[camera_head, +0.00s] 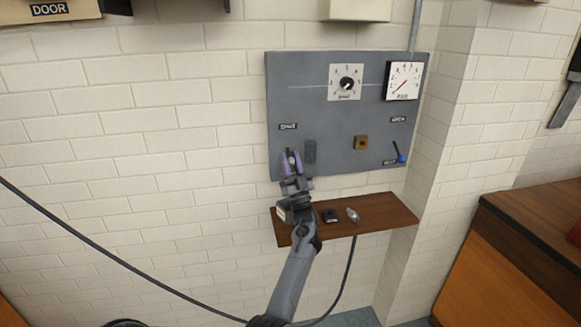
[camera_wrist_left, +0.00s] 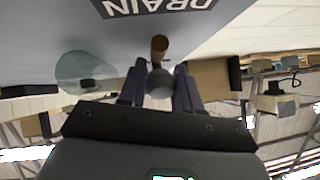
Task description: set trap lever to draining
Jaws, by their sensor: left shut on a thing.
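The trap lever shows in the left wrist view as a short brown shaft (camera_wrist_left: 159,46) with a grey ball knob (camera_wrist_left: 160,83). My left gripper (camera_wrist_left: 160,90) is shut on the knob, with one finger on each side of it. A label reading DRAIN (camera_wrist_left: 155,6) is on the panel beside the lever. The fingers and arm hide most of the lever there. My right gripper is not in view.
The panel carries a dial (camera_head: 346,83), a gauge (camera_head: 404,81), a green sight piece (camera_head: 310,151), a brass square (camera_head: 361,143) and a blue-tipped lever (camera_head: 400,157). A wooden shelf (camera_head: 385,212) with small items is below. A wooden counter (camera_head: 540,215) stands right.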

